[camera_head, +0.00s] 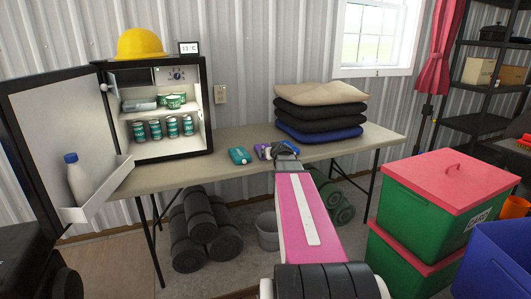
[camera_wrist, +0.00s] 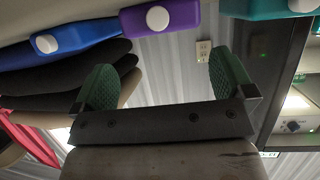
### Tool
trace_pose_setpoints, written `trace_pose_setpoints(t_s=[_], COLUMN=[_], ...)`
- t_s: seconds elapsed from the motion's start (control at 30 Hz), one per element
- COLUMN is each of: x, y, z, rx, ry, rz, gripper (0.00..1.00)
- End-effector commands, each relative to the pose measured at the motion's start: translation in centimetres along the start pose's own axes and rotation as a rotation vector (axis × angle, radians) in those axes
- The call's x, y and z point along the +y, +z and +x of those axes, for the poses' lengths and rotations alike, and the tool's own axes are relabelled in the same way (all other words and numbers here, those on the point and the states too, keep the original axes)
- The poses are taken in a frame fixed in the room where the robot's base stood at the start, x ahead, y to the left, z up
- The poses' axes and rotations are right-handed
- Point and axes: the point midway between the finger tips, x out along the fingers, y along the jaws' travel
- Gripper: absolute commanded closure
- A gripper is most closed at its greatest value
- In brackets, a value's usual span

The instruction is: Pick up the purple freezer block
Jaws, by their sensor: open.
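The purple freezer block (camera_head: 262,151) lies on the table, between a teal block (camera_head: 239,155) and a blue block (camera_head: 291,146). In the head view my gripper (camera_head: 286,151) is just right of the purple block and partly hides the blue one.
The table (camera_head: 200,174) carries a small open fridge (camera_head: 107,112) at the left with cans inside and a yellow helmet on top. Folded cushions (camera_head: 320,111) are stacked behind on the right. Red-lidded green crates (camera_head: 438,205) stand on the floor at the right.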

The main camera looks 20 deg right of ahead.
Motion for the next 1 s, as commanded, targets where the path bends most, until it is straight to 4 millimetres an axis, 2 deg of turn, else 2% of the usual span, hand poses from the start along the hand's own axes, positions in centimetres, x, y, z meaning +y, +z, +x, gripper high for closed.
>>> trace_pose_setpoints(t_s=[0.03,0.27,0.6,0.87,0.9,0.97,1.0], x=[0.1,0.0,-0.2,-0.3,-0.3,-0.3,-0.3], y=[-0.1,0.1,0.1,0.2,0.2,0.2,0.2], z=[1.1,2.5,6.9,7.1,7.1,7.1,7.1], rx=[-0.001,-0.001,-0.001,-0.001,-0.001,-0.001,-0.001], ry=[0.0,0.0,-0.001,0.0,0.0,0.0,0.0], rz=[0.0,0.0,0.0,0.0,0.0,0.0,0.0], gripper=[0.0,0.0,0.0,0.0,0.06,0.26,0.39])
